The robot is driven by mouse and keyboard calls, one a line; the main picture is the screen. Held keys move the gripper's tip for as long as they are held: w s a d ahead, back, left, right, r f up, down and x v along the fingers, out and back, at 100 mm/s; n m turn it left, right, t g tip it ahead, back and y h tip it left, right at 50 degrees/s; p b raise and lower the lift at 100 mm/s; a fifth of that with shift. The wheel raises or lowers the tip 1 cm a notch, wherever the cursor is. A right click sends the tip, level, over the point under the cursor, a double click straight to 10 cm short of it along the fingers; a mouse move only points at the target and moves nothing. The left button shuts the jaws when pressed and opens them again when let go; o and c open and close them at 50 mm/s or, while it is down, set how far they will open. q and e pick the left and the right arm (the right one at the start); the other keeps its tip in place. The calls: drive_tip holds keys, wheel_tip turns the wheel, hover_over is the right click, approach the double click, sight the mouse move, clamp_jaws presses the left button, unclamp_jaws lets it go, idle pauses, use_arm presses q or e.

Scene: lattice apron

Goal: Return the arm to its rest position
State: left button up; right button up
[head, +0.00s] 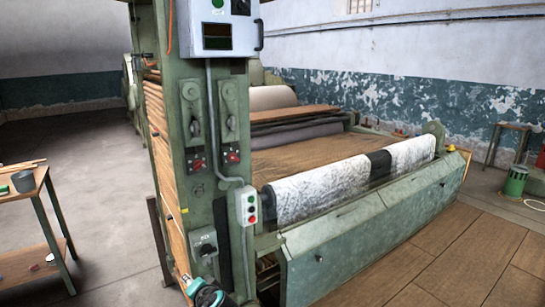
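Nothing is seen held.
A large green machine (375,228) with a control post (172,120) fills the middle. A patterned roll (322,190) lies along its front. A green canister (515,181) stands right. The floor between table and machine is clear.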

use_arm(q)
drive_tip(key=s+d+n+g+h, duration=0.1)
drive_tip(key=s+d+n+h, duration=0.1)
drive_tip(key=s, duration=1.1)
drive_tip(key=s+d+f+n+g+h, duration=0.1)
drive_tip(key=s+d+n+h, duration=0.2)
drive_tip(key=s, duration=1)
drive_tip(key=shift+d+f+n+g+h, duration=0.15)
drive_tip(key=shift+d+n+g+h, duration=0.25)
drive_tip(key=shift+h, duration=0.7)
